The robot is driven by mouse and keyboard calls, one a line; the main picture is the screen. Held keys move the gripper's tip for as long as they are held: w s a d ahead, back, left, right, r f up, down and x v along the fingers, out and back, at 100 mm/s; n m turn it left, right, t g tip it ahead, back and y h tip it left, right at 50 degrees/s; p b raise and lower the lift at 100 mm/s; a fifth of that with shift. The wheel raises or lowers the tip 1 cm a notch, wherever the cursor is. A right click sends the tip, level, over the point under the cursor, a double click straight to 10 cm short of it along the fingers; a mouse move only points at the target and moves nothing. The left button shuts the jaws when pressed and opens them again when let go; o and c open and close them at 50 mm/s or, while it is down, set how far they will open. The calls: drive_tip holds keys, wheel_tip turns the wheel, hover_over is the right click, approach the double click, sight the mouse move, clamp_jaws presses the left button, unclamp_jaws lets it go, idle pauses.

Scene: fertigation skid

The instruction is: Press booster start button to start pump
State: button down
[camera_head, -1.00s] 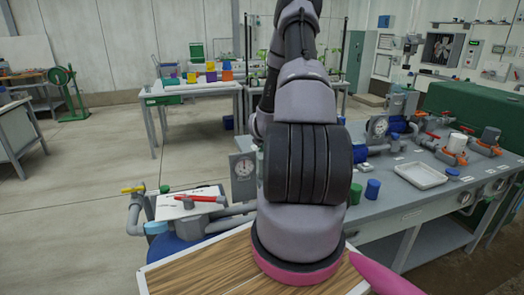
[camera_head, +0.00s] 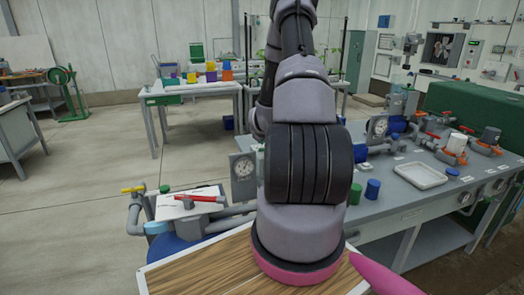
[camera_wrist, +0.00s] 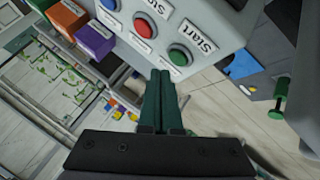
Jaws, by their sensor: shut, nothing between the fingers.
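In the wrist view a grey control box shows at the top, tilted in the picture. It carries a green button (camera_wrist: 180,55) with a label reading Start, a red button (camera_wrist: 144,27) left of it, and a blue button (camera_wrist: 110,5) at the top edge. My gripper (camera_wrist: 160,73) is shut and empty. Its dark green fingertips lie just below the green button in the picture, near the small white label under it. Whether they touch the box is not clear. In the head view my arm hides the gripper, and the buttons cannot be made out.
In the head view, a grey bench (camera_head: 408,205) with valves, gauges and a white tray (camera_head: 420,175) stands at right. A pipe with a red-handled valve (camera_head: 195,197) is at lower left. A table with coloured bins (camera_head: 210,75) is behind. Open floor lies at left.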

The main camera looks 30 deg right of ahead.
drive_tip(key=shift+r, duration=2.15)
drive_tip(key=shift+r, duration=0.1)
wheel_tip(320, 180, up, 7)
hover_over(262, 150)
drive_tip(key=a, duration=0.4)
drive_tip(key=s+a+r+m+y, duration=0.15)
drive_tip(key=s+a+r, duration=0.25)
drive_tip(key=a+r, duration=0.45)
drive_tip(key=s+a+r+m+y, duration=0.1)
drive_tip(key=s+a+r+y, duration=0.15)
drive_tip(key=a+r, duration=0.6)
drive_tip(key=s+a+r+m+y, duration=0.1)
drive_tip(key=s+a+r, duration=0.2)
drive_tip(key=s, duration=0.5)
drive_tip(key=s+a+r+m+y, duration=0.1)
drive_tip(key=s+a+r, duration=0.3)
drive_tip(key=s, duration=0.5)
drive_tip(key=s+a+r+m+y, duration=0.1)
drive_tip(key=s+a+r+m, duration=0.1)
drive_tip(key=s, duration=0.7)
drive_tip(key=shift+a+r+g, duration=0.4)
drive_tip(key=shift+a+r, duration=0.3)
drive_tip(key=shift+a, duration=0.45)
